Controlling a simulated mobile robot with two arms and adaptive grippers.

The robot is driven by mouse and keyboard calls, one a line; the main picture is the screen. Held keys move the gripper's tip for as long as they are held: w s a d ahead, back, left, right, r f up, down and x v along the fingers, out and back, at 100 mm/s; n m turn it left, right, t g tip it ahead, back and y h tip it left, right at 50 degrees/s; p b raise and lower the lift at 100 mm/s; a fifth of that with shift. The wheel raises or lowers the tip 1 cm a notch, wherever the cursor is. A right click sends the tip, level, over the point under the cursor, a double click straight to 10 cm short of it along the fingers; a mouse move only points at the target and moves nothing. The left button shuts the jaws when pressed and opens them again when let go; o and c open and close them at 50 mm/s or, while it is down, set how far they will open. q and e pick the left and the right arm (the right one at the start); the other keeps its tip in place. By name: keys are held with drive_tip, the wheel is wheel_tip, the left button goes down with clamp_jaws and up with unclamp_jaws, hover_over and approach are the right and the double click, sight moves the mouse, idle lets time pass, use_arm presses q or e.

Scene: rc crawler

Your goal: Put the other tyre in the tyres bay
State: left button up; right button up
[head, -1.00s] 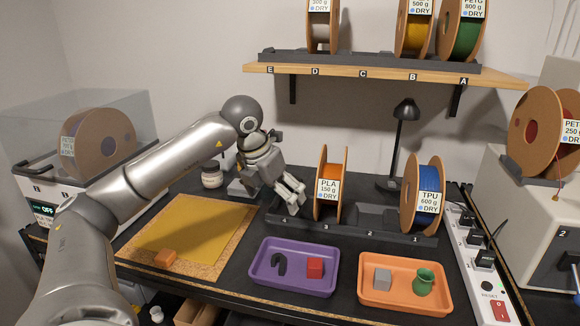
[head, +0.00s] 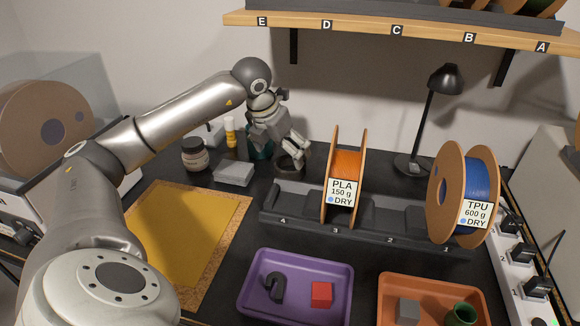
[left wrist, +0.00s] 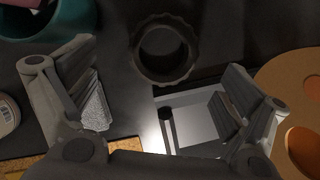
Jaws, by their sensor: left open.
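A dark ribbed ring, the tyre (left wrist: 164,77), lies on the black bench, and its open middle shows in the left wrist view. In the head view the tyre (head: 287,168) is behind the left end of the spool rack, partly hidden by my gripper. My left gripper (head: 299,158) is open and empty, pointing down close to the tyre. In the left wrist view the spread fingers of the left gripper (left wrist: 165,105) stand either side, with the tyre ahead between them near the top. No tyres bay can be made out. My right gripper is not in view.
The rack (head: 300,218) holds an orange spool (head: 346,163) and a blue spool (head: 482,185). A teal pot (left wrist: 72,24), a grey block (head: 234,174) and a jar (head: 194,158) stand near the tyre. A purple tray (head: 295,256) and an orange tray (head: 435,283) lie in front.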

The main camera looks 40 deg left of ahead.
sight(289, 164)
use_arm(q)
drive_tip(key=p+x, duration=0.1)
drive_tip(key=x, duration=0.4)
drive_tip(key=shift+w+d+f, duration=0.15)
drive_tip(key=shift+d+f, duration=0.05)
drive_tip(key=shift+f, duration=0.15)
drive_tip(key=shift+r, duration=0.1)
drive_tip(key=c, duration=1)
